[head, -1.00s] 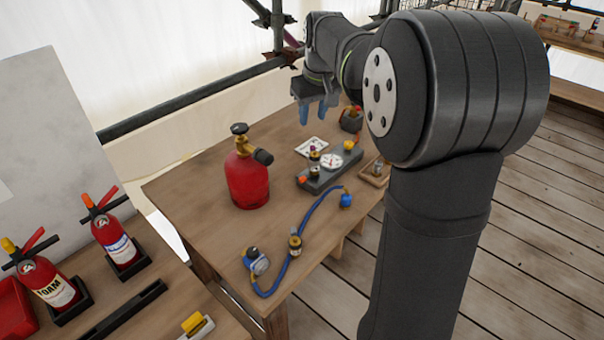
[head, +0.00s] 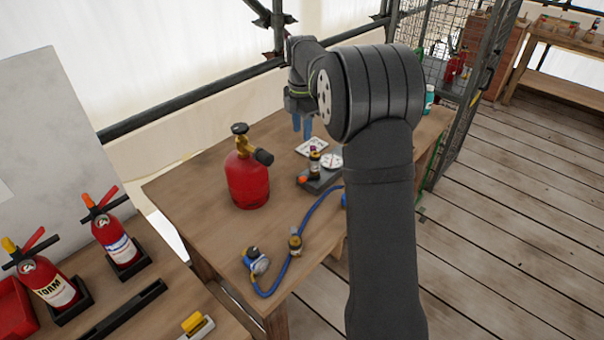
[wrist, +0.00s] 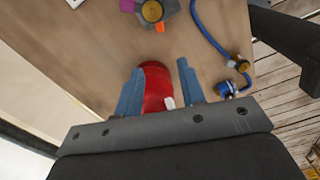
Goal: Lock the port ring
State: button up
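A red cylinder (head: 248,180) with a brass neck and a black side port (head: 263,157) stands upright on the wooden table. I cannot make out which part is the port ring. My gripper (head: 302,126) is above the table's far side, right of the cylinder, with its blue fingers pointing down. In the wrist view, the fingers of my gripper (wrist: 160,85) are spread apart. The red cylinder (wrist: 156,82) shows between them, but it looks farther off and I see no contact. Its top is mostly hidden there.
A grey block (head: 318,182) with a brass fitting stands right of the cylinder. My arm hides the table's right side.

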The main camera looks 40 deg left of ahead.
aim_at(302, 178)
notch_tip(302, 178, down, 17)
jog(key=shift+f, duration=0.1)
dwell(0.3)
grip_shut()
